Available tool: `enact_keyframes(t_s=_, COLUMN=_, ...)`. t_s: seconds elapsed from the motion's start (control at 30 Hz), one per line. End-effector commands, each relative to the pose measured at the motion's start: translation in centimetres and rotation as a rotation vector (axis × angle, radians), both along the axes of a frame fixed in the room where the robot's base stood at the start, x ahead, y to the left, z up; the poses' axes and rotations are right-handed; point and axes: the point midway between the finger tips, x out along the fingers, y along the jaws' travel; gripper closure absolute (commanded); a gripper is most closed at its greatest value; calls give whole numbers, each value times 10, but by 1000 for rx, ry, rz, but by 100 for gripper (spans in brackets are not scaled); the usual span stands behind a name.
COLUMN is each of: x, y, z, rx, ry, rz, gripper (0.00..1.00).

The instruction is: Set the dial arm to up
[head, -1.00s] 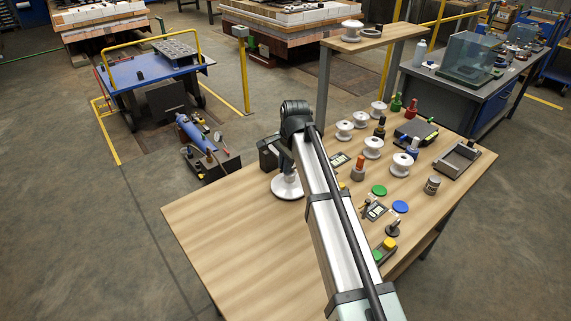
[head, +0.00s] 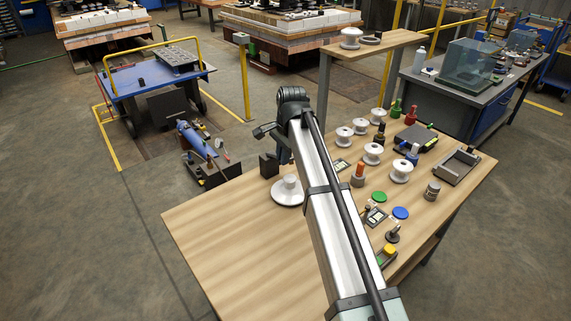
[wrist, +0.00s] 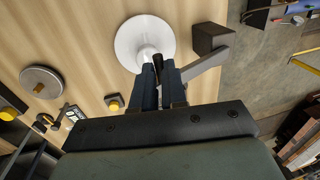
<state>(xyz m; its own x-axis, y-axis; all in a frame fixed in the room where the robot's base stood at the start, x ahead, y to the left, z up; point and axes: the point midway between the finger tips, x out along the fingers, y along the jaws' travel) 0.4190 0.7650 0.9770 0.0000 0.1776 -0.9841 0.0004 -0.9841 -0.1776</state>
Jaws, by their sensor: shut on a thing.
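My gripper (wrist: 160,80) is shut on the dark handle (wrist: 157,62) at the end of the grey dial arm (wrist: 205,66). The handle shows between the fingertips in the wrist view. The dial arm slants from there up and right to a dark block (wrist: 210,38). In the head view the dark block (head: 268,166) stands near the table's far edge. My gripper (head: 284,156) is just right of it, mostly hidden behind my arm. The dial arm cannot be made out in the head view.
A white flanged piece (head: 288,192) stands on the table (head: 225,235) close to the gripper; it also shows in the wrist view (wrist: 135,40). Several white insulators, bottles, coloured discs and small devices crowd the right side. The table's left and front are clear.

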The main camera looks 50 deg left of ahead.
Motion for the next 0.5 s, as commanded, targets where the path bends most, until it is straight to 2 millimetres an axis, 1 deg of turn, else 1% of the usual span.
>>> enact_keyframes(t_s=0.03, x=0, y=21, z=6, rx=30, ry=2, rz=6, gripper=100)
enact_keyframes(t_s=0.2, x=-1, y=38, z=20, rx=28, ry=3, rz=9, gripper=100)
enact_keyframes(t_s=0.5, x=-1, y=70, z=37, rx=23, ry=4, rz=9, gripper=100)
